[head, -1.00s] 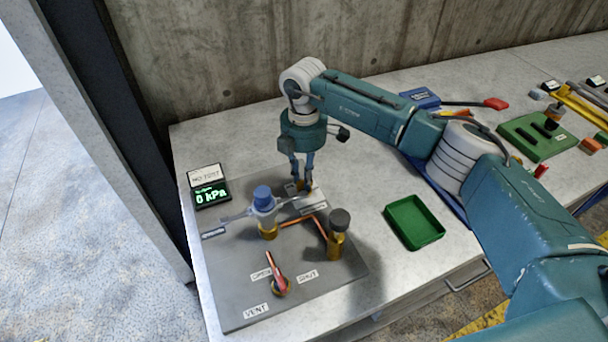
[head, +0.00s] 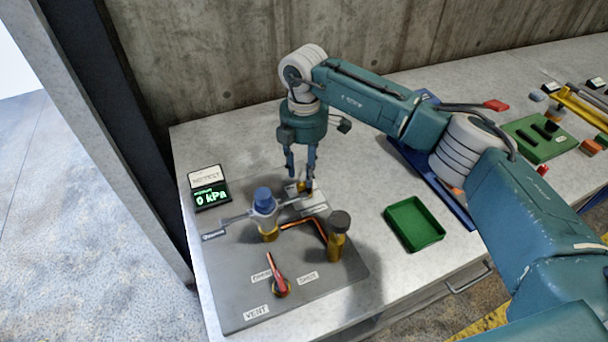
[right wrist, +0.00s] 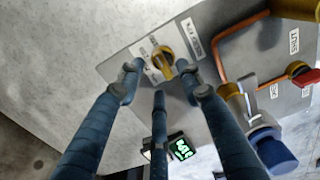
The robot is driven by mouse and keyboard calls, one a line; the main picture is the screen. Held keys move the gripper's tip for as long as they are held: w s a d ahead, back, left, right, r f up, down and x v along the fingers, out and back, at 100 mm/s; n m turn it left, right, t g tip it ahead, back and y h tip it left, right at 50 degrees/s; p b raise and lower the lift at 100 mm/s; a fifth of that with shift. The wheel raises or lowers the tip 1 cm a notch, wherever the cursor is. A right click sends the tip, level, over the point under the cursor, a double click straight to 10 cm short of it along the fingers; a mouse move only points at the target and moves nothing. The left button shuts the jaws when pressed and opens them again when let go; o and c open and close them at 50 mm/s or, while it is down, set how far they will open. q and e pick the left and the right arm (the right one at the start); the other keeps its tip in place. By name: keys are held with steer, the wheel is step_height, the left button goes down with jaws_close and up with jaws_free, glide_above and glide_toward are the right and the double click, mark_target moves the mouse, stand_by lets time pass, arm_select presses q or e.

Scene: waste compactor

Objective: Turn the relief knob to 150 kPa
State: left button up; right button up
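The relief knob is a small yellow knob (right wrist: 163,62) on a pale dial plate at the back edge of the grey panel (head: 235,315). In the head view it (head: 301,186) is partly hidden by my right gripper (head: 299,178). In the right wrist view the gripper (right wrist: 160,80) has its fingers spread, with the knob showing between and beyond the tips. It looks just above the knob; I cannot tell any contact. The dial's marks are too small to read. The display (head: 211,196) reads 0 kPa. My left gripper is not in view.
A dark-topped brass fitting (head: 338,235) and a red lever (head: 276,273) by the OPEN and SHUT labels are nearer. A green tray (head: 414,223) lies to the right.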

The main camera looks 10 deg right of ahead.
step_height(320, 180, up, 9)
steer(key=shift+r, duration=0.2)
stand_by(0.4)
